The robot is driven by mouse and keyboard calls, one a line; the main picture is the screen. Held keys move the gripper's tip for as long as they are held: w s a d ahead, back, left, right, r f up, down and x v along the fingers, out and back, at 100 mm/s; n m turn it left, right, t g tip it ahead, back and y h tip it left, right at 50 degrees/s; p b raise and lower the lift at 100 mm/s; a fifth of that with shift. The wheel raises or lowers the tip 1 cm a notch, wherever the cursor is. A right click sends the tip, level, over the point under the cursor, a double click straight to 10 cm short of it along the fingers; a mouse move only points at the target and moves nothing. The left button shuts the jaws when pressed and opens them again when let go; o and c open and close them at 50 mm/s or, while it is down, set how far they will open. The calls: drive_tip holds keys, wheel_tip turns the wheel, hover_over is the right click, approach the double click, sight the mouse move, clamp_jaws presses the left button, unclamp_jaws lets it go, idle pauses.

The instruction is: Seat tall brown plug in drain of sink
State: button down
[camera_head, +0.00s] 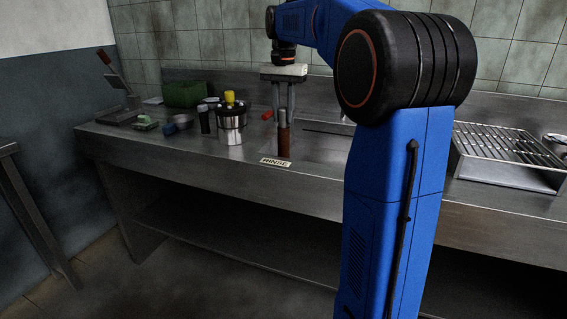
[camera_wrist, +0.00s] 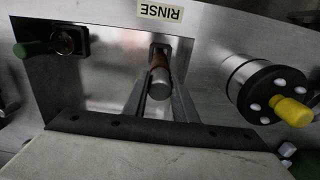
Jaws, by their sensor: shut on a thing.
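The sink (camera_head: 318,150) is a shallow steel recess behind the RINSE label (camera_head: 275,162). Another dark square fitting with a round middle (camera_wrist: 70,40) shows at the left of the wrist view.
A steel canister with a yellow knob (camera_head: 231,122) stands close left of my gripper. A green-ended object (camera_wrist: 32,48) is beside the left fitting in the wrist view. A wire rack (camera_head: 505,145) is at the right.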

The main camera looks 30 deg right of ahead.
sight(283, 130)
drive_tip(key=shift+f, duration=0.2)
idle(0.5)
drive_tip(key=shift+f, duration=2.7)
idle(1.6)
drive_tip(key=c, duration=1.4)
unclamp_jaws()
drive_tip(key=shift+o, duration=0.2)
wheel_tip(283, 130, up, 17)
drive_tip(key=shift+r, duration=0.2)
